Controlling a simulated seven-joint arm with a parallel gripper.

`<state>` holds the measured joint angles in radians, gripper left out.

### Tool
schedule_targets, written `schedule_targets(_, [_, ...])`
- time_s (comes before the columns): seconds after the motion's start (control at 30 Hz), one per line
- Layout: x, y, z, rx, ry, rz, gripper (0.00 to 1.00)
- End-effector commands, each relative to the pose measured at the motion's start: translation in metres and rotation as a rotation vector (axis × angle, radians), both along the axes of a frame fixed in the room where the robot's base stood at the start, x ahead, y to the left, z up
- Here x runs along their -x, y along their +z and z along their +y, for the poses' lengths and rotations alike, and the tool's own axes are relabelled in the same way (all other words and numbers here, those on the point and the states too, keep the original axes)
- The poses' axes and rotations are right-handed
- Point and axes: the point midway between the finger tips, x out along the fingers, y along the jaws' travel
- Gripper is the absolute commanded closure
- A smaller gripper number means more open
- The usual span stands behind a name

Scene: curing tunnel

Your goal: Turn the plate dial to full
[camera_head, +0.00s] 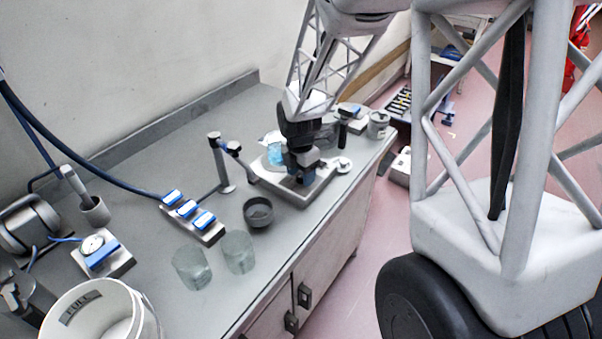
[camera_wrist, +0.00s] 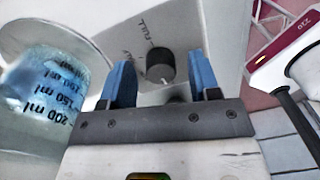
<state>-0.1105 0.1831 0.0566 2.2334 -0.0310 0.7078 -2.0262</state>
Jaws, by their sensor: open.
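The plate (camera_wrist: 205,22) is a flat pale unit; in the head view its front edge (camera_head: 296,201) shows below my gripper. Its dial (camera_wrist: 160,67) is a small dark round knob in the wrist view, with a short light mark on its lower edge. The printed word FULL (camera_wrist: 155,27) is above the dial, with a second, unclear word to its left. My gripper (camera_wrist: 159,72) is open, its two blue fingers on either side of the dial with gaps showing. Whether they touch it cannot be told. In the head view my gripper (camera_head: 303,179) hides the dial.
A beaker of blue liquid (camera_wrist: 45,88) stands on the plate close to the left finger. A jointed stand (camera_head: 222,165), a dark bowl (camera_head: 258,212) and two glass beakers (camera_head: 238,252) are left of the plate. A device reading 220 (camera_wrist: 290,55) is at right.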

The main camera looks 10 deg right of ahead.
Motion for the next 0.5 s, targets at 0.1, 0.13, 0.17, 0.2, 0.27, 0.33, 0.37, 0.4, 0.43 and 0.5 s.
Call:
schedule_targets(0.1, [0.0002, -0.0019, -0.0001, 0.0, 0.0, 0.0, 0.44])
schedule_targets(0.13, [0.0002, -0.0019, -0.0001, 0.0, 0.0, 0.0, 0.44])
schedule_targets(0.17, [0.0002, -0.0019, -0.0001, 0.0, 0.0, 0.0, 0.44])
schedule_targets(0.2, [0.0002, -0.0019, -0.0001, 0.0, 0.0, 0.0, 0.44])
schedule_targets(0.27, [0.0001, -0.0018, -0.0001, 0.0, 0.0, 0.0, 0.44])
schedule_targets(0.33, [0.0001, -0.0018, -0.0001, 0.0, 0.0, 0.0, 0.45])
schedule_targets(0.37, [0.0001, -0.0018, -0.0001, 0.0, 0.0, 0.0, 0.5])
schedule_targets(0.4, [0.0001, -0.0017, -0.0001, 0.0, 0.0, 0.0, 0.56])
schedule_targets(0.43, [0.0001, -0.0017, -0.0001, 0.0, 0.0, 0.0, 0.6])
schedule_targets(0.5, [0.0001, -0.0017, -0.0001, 0.0, 0.0, 0.0, 0.71])
